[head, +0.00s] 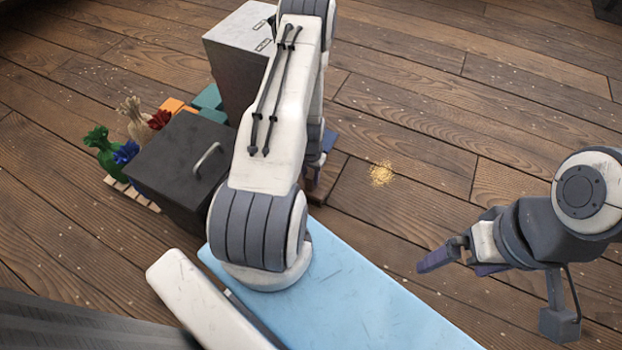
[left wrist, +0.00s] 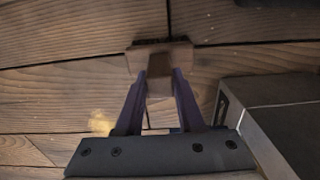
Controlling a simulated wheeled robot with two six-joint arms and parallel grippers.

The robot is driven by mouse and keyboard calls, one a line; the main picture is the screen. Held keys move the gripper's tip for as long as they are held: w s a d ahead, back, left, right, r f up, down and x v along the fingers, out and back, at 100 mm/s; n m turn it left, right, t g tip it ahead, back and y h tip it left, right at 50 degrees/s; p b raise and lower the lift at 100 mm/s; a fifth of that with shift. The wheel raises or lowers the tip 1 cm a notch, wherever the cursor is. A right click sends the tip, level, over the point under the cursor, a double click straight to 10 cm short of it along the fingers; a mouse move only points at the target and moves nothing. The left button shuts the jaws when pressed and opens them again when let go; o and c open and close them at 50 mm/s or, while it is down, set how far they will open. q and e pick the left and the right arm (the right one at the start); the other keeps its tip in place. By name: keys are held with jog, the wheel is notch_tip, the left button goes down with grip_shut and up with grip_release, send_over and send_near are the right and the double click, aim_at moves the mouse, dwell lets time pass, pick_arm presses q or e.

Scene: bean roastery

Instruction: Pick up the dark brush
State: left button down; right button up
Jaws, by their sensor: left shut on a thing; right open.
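In the left wrist view my left gripper (left wrist: 160,84) is shut on a brown wooden piece with a dark strip along its far edge, which looks like the brush (left wrist: 163,56). The floor planks show behind it; I cannot tell how high it is above them. In the head view my left arm covers most of the left gripper, and I cannot clearly make out the brush there. My right gripper (head: 463,264) is open and empty over the floor at the right, well apart from the brush.
A grey cabinet (head: 232,72) and dark bin (head: 180,165) stand behind and left of my left arm. Colourful sacks (head: 104,152) sit at left.

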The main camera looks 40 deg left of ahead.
pick_arm(q)
notch_tip(320, 180, up, 4)
jog(key=p, duration=0.3)
jog(key=shift+s+d+r, duration=0.15)
jog(key=shift+r, duration=0.1)
jog(key=s+d+r+p, duration=0.5)
jog(key=s+d, duration=0.3)
jog(key=shift+r, duration=0.4)
